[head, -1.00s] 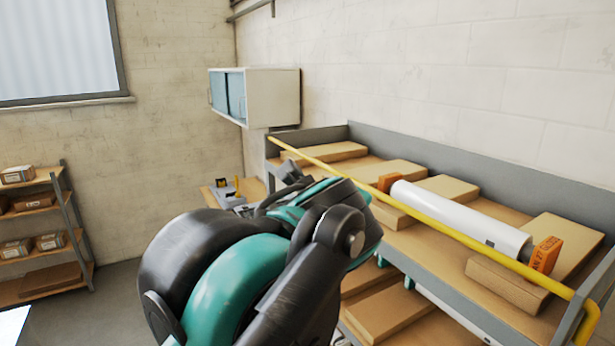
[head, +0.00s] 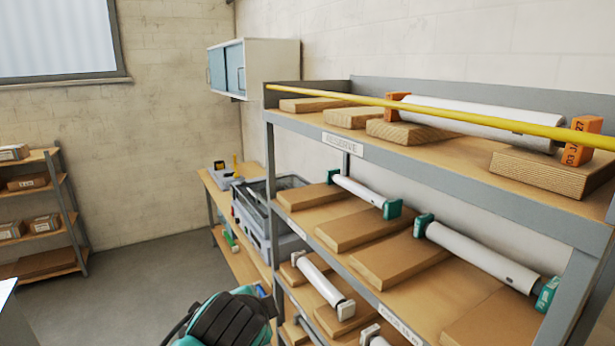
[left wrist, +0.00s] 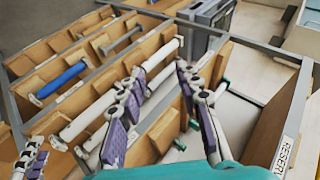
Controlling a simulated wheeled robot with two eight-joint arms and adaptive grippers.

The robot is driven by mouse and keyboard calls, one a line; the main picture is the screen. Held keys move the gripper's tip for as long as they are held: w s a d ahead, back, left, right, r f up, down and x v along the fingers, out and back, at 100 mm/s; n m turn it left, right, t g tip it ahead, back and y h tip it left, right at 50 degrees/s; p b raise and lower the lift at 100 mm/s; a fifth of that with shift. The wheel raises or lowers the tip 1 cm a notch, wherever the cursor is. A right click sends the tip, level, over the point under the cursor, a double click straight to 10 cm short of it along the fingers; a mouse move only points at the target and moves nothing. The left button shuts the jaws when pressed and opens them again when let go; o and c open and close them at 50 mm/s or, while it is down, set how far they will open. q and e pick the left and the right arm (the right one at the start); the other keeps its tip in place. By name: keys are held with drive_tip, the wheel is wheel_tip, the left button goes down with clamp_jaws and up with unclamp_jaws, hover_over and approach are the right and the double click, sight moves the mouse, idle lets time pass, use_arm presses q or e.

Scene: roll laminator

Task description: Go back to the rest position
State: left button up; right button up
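My left gripper (left wrist: 158,72) shows in the left wrist view with its purple-padded fingers spread apart. It is open, and no object is seen held between the fingers. The shelf rack shows behind the fingers. Another purple-padded finger part is at the lower left of that view; I cannot tell which gripper it belongs to. In the head view, a black and teal part of my arm is at the bottom, left of the rack, with no fingertips showing.
A grey rack (head: 480,190) with a yellow bar (head: 400,104) fills the right. It holds a large white roll (head: 470,122) with orange ends and smaller rolls on wooden blocks. A bench with a grey machine (head: 268,215) stands behind. Open floor (head: 130,285) lies left.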

use_arm(q)
drive_tip(key=s+a+f+n+g+b, duration=0.1)
drive_tip(key=s+f+n+b, duration=0.3)
drive_tip(key=f, duration=1)
drive_tip(key=s+a+f+n+g+b, duration=0.1)
drive_tip(key=s+a+f+n+b, duration=0.2)
drive_tip(key=f+b, duration=0.6)
drive_tip(key=s+a+f+n+b, duration=0.4)
drive_tip(key=f+n+b, duration=0.1)
drive_tip(key=f, duration=1.5)
drive_tip(key=shift+s+a+f+n+g+h+b, duration=0.2)
drive_tip(key=shift+s+f+n+g+h+b, duration=0.15)
drive_tip(key=shift+b, duration=0.55)
drive_tip(key=shift+r, duration=0.1)
